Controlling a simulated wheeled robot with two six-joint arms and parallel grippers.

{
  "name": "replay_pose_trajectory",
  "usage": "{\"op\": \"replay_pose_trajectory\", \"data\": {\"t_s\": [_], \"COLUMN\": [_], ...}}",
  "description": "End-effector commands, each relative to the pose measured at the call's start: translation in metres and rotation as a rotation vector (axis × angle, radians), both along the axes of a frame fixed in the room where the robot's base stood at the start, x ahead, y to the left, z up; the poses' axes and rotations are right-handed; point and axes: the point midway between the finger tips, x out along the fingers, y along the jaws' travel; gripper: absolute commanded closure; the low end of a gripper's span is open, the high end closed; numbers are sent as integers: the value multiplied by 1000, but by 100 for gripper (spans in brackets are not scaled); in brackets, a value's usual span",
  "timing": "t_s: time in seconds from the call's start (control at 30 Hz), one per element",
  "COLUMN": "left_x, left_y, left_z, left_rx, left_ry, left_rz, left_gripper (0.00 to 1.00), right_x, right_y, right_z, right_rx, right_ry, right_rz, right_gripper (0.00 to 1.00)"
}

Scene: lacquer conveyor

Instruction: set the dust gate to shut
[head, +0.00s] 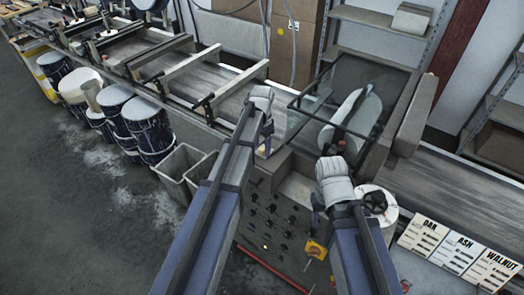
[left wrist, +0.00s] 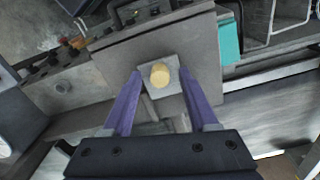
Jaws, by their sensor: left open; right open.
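A round yellow knob (left wrist: 160,75) stands on a pale square plate (left wrist: 147,88) in the left wrist view; it appears to be the dust gate's handle, but no label shows. My left gripper (left wrist: 161,84) is open, with its purple fingers on either side of the knob. I cannot tell whether they touch it. In the head view my left gripper (head: 266,128) is above the machine, with a small yellow patch just below it. The gate's slide and position are not clear. My right gripper (head: 316,212) is open and empty beside the control panel (head: 268,222).
A glass-guarded machine (head: 345,112) stands right of my left gripper. A conveyor (head: 212,82) runs behind. Cards marked oak, ash and walnut (head: 458,252) lie at right.

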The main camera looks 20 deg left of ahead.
Motion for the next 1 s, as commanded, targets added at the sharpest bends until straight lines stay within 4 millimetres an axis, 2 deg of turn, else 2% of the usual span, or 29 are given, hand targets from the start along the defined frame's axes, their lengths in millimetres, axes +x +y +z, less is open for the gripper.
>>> {"op": "replay_pose_trajectory", "data": {"t_s": [0.23, 0.73, 1.0], "left_x": [0, 0, 0], "left_y": [0, 0, 0], "left_z": [0, 0, 0], "left_rx": [0, 0, 0], "left_ry": [0, 0, 0], "left_rz": [0, 0, 0], "left_gripper": [43, 99, 100], "right_x": [0, 0, 0], "right_y": [0, 0, 0], "right_z": [1, 0, 0], "right_rx": [0, 0, 0], "right_ry": [0, 0, 0], "right_rz": [0, 0, 0], "right_gripper": [50, 50, 50]}}
